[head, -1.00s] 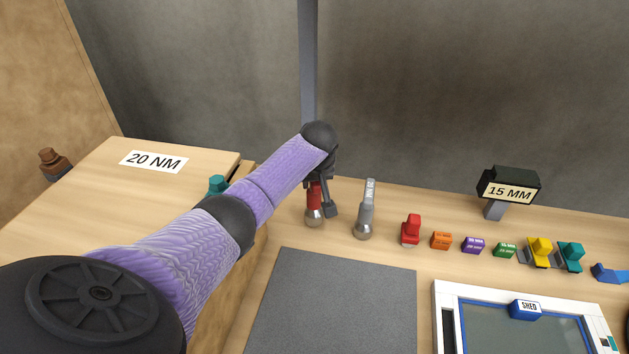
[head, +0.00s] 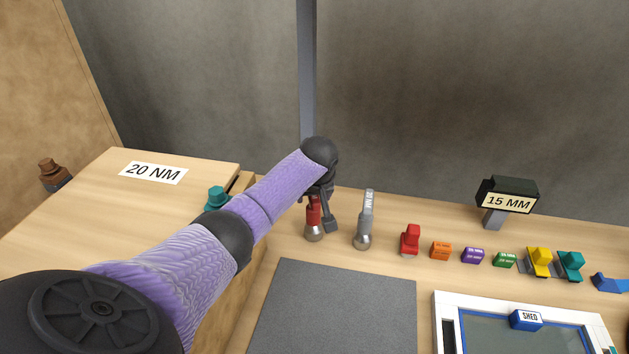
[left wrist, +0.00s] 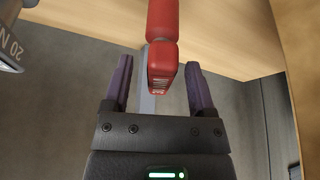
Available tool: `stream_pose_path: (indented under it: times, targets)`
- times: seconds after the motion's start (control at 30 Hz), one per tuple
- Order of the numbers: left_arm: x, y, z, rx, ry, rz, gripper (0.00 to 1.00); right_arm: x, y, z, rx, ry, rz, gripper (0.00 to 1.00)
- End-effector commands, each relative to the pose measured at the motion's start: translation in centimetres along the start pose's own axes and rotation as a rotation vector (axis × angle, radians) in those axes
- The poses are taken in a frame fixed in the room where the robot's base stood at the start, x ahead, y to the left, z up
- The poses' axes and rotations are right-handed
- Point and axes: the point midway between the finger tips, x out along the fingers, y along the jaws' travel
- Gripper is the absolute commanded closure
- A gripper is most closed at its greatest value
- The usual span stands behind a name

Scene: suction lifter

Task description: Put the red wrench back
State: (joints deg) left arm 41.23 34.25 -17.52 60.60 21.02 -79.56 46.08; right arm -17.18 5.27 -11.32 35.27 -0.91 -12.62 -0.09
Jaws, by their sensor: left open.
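The red wrench (head: 314,220) stands upright on the bench, its silver round end down, partly hidden by my gripper in the head view. Its red handle (left wrist: 162,45) shows in the left wrist view, its end between my fingers. My left gripper (head: 326,220) is open at the wrench, fingers pointing down. In the left wrist view a purple finger stands on each side of the handle with a gap, so the gripper (left wrist: 160,80) is not closed on it. My right gripper is not in view.
A grey wrench (head: 365,220) marked 20 NM stands close on the right. Several coloured blocks line the bench further right, with a 15 MM sign (head: 508,202) behind. A grey mat (head: 335,310) lies clear in front. A wooden box (head: 100,220) labelled 20 NM is at left.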

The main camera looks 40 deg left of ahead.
Motion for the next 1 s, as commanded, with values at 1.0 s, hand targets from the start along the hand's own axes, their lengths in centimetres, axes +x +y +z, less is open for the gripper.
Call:
stream_pose_path:
  times: [1.0]
  targets:
    - [-10.4,0.1,0.3,0.016,-0.008,0.002,0.28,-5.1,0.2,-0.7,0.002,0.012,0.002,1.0]
